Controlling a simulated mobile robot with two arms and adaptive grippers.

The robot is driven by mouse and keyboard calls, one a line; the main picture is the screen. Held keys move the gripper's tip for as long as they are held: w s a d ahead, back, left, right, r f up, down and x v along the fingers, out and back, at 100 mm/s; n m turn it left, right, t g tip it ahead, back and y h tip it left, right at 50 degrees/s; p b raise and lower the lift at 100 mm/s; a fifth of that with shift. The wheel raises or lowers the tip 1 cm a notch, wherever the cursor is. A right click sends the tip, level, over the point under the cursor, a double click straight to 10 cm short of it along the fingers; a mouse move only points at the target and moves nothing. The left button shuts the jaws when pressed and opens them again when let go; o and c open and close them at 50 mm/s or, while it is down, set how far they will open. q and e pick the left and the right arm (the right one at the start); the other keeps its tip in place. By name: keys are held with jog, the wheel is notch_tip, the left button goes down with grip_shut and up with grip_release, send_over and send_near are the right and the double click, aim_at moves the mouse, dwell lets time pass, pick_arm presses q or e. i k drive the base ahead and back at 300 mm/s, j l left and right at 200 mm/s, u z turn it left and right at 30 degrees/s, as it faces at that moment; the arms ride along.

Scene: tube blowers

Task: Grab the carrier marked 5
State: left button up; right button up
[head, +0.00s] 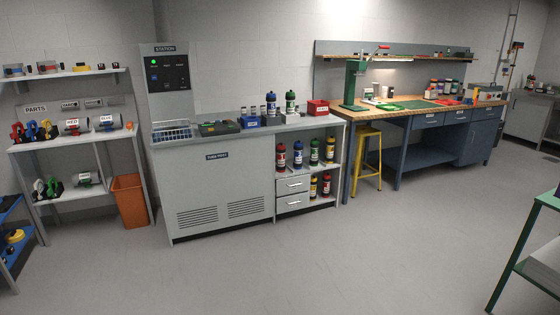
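Several capped bottle-shaped carriers with pale labels stand upright at the grey station. A blue-banded carrier (271,104) and a green-banded carrier (291,103) stand on the counter top. On the open upper shelf below are a red carrier (281,157), a blue one (298,154), a green one (314,151) and a yellow one (330,149). On the lower shelf are a yellow carrier (313,188) and a red one (326,185). The label marks are too small to read, so I cannot tell which is marked 5. Neither of my grippers is in view.
The station counter (235,131) also holds a wire basket (171,132) and a red box (317,107). A yellow stool (367,160) stands right of it, by a wooden workbench. An orange bin (130,201) stands left. The floor (300,260) in front is clear.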

aim_at(271, 99)
jog(key=i, duration=1.9)
